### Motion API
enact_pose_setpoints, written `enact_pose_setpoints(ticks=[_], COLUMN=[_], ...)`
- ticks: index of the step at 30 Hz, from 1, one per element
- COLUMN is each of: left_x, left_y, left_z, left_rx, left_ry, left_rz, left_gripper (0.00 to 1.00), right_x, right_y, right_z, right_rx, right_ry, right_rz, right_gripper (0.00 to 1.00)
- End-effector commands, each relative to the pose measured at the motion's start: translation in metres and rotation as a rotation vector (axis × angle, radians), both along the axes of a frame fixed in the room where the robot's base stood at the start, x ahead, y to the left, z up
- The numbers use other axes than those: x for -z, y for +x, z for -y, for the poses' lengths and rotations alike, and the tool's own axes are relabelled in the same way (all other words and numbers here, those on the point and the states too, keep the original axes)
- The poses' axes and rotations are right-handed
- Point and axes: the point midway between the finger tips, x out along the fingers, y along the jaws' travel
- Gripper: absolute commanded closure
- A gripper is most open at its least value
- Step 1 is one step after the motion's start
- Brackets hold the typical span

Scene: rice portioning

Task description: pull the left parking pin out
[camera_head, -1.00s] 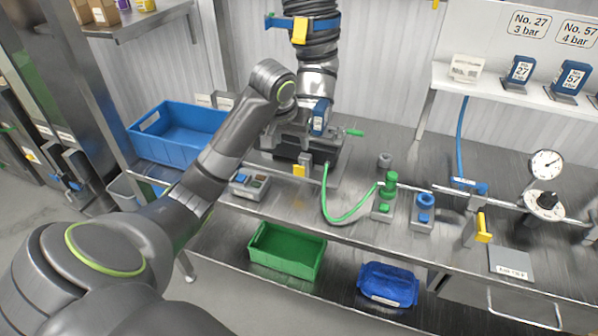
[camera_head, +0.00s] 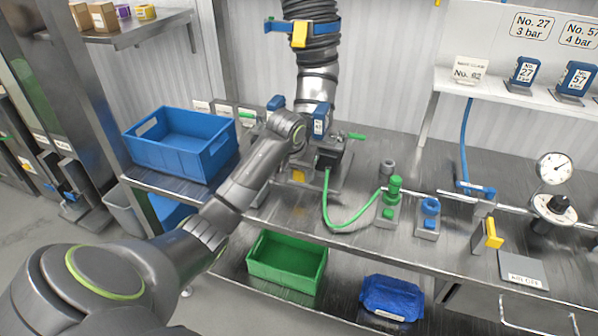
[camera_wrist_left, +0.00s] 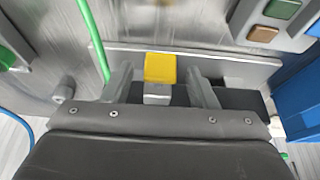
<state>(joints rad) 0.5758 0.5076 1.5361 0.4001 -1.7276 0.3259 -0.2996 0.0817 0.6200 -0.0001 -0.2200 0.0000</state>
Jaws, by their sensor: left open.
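The left parking pin has a yellow head (camera_head: 298,176). It is at the front of the steel bench, below the flexible duct, partly hidden by my left wrist in the head view. In the left wrist view its yellow head (camera_wrist_left: 160,68) and a short silver part below it show between the two fingers of my left gripper (camera_wrist_left: 160,78). The gripper is open, with a visible gap on each side of the pin. A second yellow-handled piece (camera_head: 493,234) stands on the bench further right. My right gripper is not in view.
A green hose (camera_head: 328,205) curves close to the gripper towards a green fitting (camera_head: 391,192). A blue bin (camera_head: 180,145) stands at the left, and a green bin (camera_head: 287,263) sits on the lower shelf. A button box (camera_wrist_left: 275,20) shows in the wrist view.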

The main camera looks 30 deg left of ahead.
Motion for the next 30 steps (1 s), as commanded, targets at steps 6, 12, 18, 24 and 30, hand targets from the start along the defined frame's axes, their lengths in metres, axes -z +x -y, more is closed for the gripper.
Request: enact_pose_setpoints(ticks=[6,12,18,24,30], left_x=[0.008,0.0079,0.0076,0.0075,0.0066], left_y=[0.0027,0.0027,0.0027,0.0026,0.0018], left_z=[-0.0005,-0.0005,-0.0005,-0.0006,-0.0005], left_rx=[0.001,0.001,0.001,0.001,0.001], left_ry=[0.0,0.0,0.0,0.0,0.0], left_rz=[0.0,0.0,0.0,0.0,0.0], left_gripper=[0.47,0.49,0.75,1.0,1.0], right_x=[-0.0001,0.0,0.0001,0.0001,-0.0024], right_y=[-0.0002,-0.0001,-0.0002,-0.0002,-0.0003], right_z=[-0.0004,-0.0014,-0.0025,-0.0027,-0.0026], right_rx=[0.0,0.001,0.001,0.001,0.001], right_ry=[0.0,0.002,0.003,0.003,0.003], right_rz=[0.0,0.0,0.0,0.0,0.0], right_gripper=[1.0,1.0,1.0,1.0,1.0])
